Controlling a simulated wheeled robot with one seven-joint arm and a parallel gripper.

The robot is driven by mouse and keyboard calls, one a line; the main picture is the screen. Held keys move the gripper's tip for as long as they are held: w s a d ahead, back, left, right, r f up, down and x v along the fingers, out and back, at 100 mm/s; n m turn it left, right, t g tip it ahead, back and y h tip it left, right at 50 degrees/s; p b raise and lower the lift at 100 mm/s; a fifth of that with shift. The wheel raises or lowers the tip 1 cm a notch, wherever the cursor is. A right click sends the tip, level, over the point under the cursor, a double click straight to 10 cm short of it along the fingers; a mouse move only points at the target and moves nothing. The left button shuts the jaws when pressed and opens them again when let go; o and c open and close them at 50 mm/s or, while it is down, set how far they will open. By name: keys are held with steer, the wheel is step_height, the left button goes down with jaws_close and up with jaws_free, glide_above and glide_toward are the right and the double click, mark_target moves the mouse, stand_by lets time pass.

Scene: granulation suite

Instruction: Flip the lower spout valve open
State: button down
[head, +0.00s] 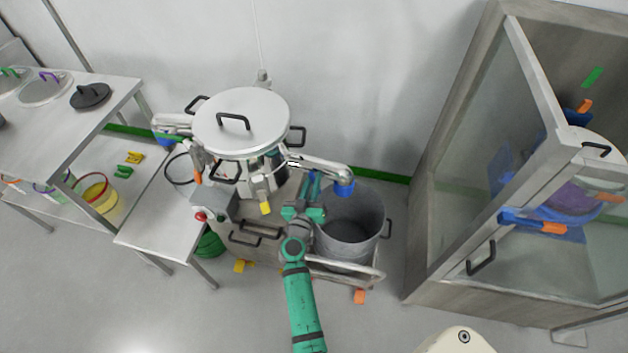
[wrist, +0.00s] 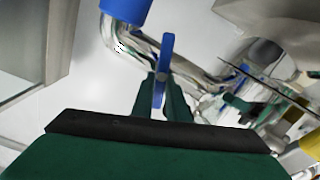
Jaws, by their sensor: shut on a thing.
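The polished lower spout (head: 318,164) runs out to the right from the steel vessel (head: 240,122) and ends in a blue cap (head: 344,188) above a grey bucket. A blue valve lever (wrist: 166,56) stands beside the spout pipe (wrist: 150,52) in the wrist view. It also shows as a small blue strip in the head view (head: 314,183). My gripper (wrist: 161,98) is shut on the blue lever, with a green finger on each side of it. In the head view my gripper (head: 309,205) partly hides the lever's lower part and the spout's surroundings.
The open grey bucket (head: 376,228) stands right of my gripper on a railed cart. A control box with a red button (head: 200,216) is left. A glass-doored cabinet (head: 440,285) stands right, and a steel table (head: 150,235) stands left. Open floor lies in front.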

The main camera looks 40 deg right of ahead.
steer(key=n, duration=0.2)
steer(key=shift+w+a+f+n, duration=0.1)
steer(key=shift+a+f+n, duration=0.15)
steer(key=shift+n, duration=0.15)
steer(key=n, duration=0.4)
steer(key=shift+w+f+n, duration=0.15)
steer(key=shift+n, duration=0.15)
steer(key=shift+w+a+f+n, duration=0.1)
steer(key=shift+f+n, duration=0.05)
steer(key=shift+n, duration=1.05)
steer(key=shift+d+f+n, duration=0.1)
steer(key=shift+f+n, duration=0.1)
steer(key=shift+n, duration=1)
steer(key=shift+w+a+f+n, duration=0.1)
steer(key=shift+f+n, duration=0.05)
steer(key=shift+n, duration=1.05)
steer(key=shift+s, duration=0.1)
steer(key=c, duration=1.8)
jaws_free()
steer(key=shift+o, duration=0.2)
